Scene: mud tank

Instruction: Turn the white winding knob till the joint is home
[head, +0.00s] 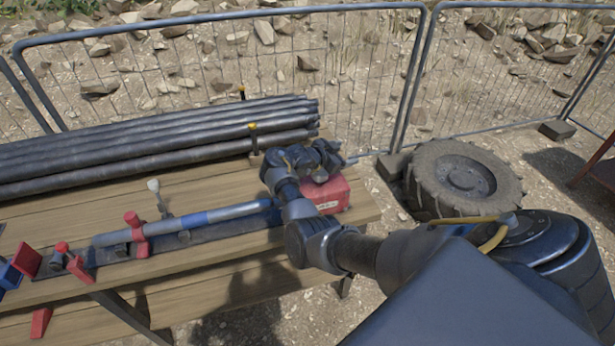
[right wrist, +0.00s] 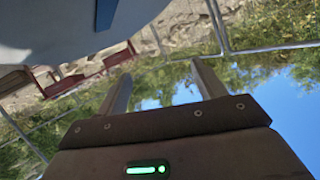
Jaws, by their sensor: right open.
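A small white knob (head: 153,185) stands on a thin stem behind the pipe, on the left part of the wooden bench. A grey pipe (head: 165,226) with a blue band (head: 193,220) lies along a dark rail; a red clamp (head: 133,219) is at the pipe. I cannot tell whether the joint is closed. My right gripper (head: 326,160) is over the red box at the bench's right end, well to the right of the knob. In the right wrist view its two fingers (right wrist: 160,73) are apart with nothing between them. My left gripper is not in view.
Dark pipes (head: 150,145) are stacked along the back of the bench (head: 220,262), held by yellow-tipped posts. A red box (head: 330,193) sits at its right end, partly hidden by my arm. Red and blue pieces are at the left. A tyre (head: 460,180) and mesh fence stand beyond.

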